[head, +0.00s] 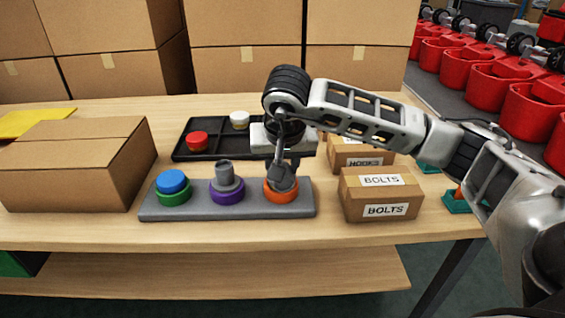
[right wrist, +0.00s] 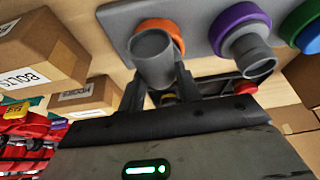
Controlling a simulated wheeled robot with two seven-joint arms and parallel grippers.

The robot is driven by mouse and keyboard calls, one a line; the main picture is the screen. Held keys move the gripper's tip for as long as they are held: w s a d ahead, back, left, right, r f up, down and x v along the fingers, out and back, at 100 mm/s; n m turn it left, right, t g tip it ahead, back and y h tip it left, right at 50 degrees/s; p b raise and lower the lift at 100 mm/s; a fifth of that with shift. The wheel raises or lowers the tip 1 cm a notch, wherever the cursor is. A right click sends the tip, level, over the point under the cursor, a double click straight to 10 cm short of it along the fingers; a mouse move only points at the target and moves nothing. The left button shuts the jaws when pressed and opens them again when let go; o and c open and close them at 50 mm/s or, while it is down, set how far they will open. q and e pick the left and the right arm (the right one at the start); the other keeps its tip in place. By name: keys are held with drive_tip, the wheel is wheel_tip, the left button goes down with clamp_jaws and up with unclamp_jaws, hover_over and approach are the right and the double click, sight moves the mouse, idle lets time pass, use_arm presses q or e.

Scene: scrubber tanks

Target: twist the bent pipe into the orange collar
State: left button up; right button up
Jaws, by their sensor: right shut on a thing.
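The grey bent pipe (right wrist: 153,60) is at the orange collar (head: 281,199), with its open end facing the camera in the right wrist view. The orange collar also shows behind the pipe there (right wrist: 160,24). My right gripper (head: 283,174) reaches down over the collar and is shut on the pipe; its fingers flank the pipe in the right wrist view (right wrist: 158,90). The pipe's lower end meets the collar, but I cannot tell how deep it sits. The collar is at the right end of a grey base plate (head: 205,210). My left gripper is out of view.
A purple collar (head: 226,197) with a grey pipe and a green collar (head: 174,198) with a blue cap share the plate. A black tray (head: 215,151) holds a red cap (head: 197,140) and a white cap (head: 239,119). A bolts box (head: 381,194) stands close on the right.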

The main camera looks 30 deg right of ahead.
drive_tip(key=shift+m, duration=0.4)
drive_tip(key=shift+h, duration=0.3)
drive_tip(key=shift+a+m, duration=0.1)
drive_tip(key=shift+m, duration=0.6)
drive_tip(key=shift+w+m+g+h+p, duration=0.1)
drive_tip(key=shift+m+g+h+p, duration=0.25)
drive_tip(key=shift+m, duration=0.45)
drive_tip(key=shift+a+m+h, duration=0.1)
drive_tip(key=shift+m+h, duration=0.15)
drive_tip(key=shift+m, duration=0.45)
drive_tip(key=shift+w+g, duration=0.1)
drive_tip(key=shift+g, duration=0.15)
